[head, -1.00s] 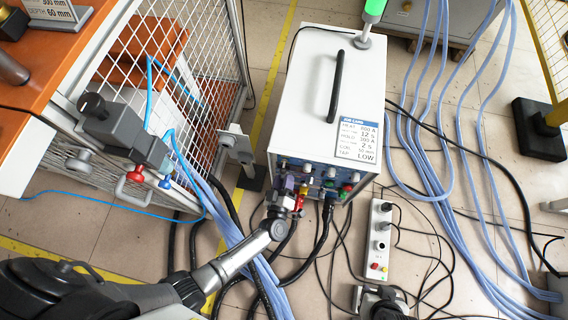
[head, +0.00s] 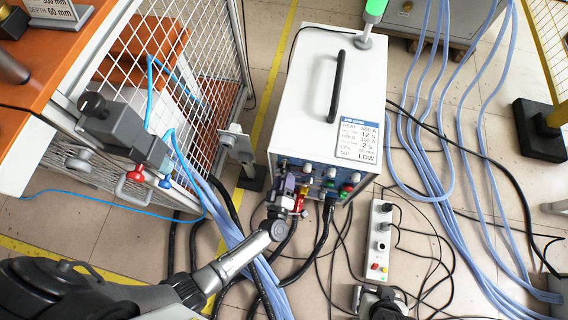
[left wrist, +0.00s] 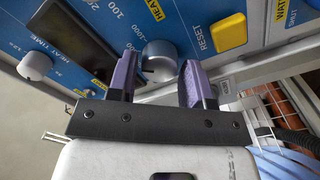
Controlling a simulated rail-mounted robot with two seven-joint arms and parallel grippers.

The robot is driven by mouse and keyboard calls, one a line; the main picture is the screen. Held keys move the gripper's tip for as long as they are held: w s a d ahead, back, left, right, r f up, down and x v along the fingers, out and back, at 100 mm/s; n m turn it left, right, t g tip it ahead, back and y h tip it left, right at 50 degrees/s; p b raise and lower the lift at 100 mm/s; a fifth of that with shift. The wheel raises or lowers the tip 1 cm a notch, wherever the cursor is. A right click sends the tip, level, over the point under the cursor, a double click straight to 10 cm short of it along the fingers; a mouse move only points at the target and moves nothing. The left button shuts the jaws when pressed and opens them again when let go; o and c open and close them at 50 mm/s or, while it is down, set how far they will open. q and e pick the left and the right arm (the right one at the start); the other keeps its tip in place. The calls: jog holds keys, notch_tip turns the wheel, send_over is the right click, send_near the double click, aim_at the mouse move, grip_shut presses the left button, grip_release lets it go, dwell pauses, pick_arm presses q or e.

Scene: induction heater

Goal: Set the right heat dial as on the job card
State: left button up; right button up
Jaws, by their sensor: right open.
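The white induction heater (head: 320,85) stands on the floor with its blue control panel (head: 283,165) facing me. The job card (head: 358,142) is on its top; its small print is hard to read, but "LOW" shows in the last line. My left gripper (head: 288,189) is at the left part of the panel. In the left wrist view, the purple fingers of my left gripper (left wrist: 158,75) straddle a grey dial (left wrist: 160,56); I cannot tell whether both touch it. Its pointer is not clear. My right gripper (head: 380,298) is open at the bottom edge, apart from the heater.
A yellow RESET button (left wrist: 229,32) and a smaller knob (left wrist: 35,65) flank the dial. Cables hang before the panel. A power strip (head: 379,240) lies to the right. A mesh cage (head: 190,60) stands to the left. Blue hoses (head: 440,100) cross the floor.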

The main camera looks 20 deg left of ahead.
pick_arm(q)
jog(key=shift+o, duration=1.3)
jog(key=p+v, duration=0.5)
jog(key=v, duration=0.9)
jog(key=shift+w+r, duration=0.1)
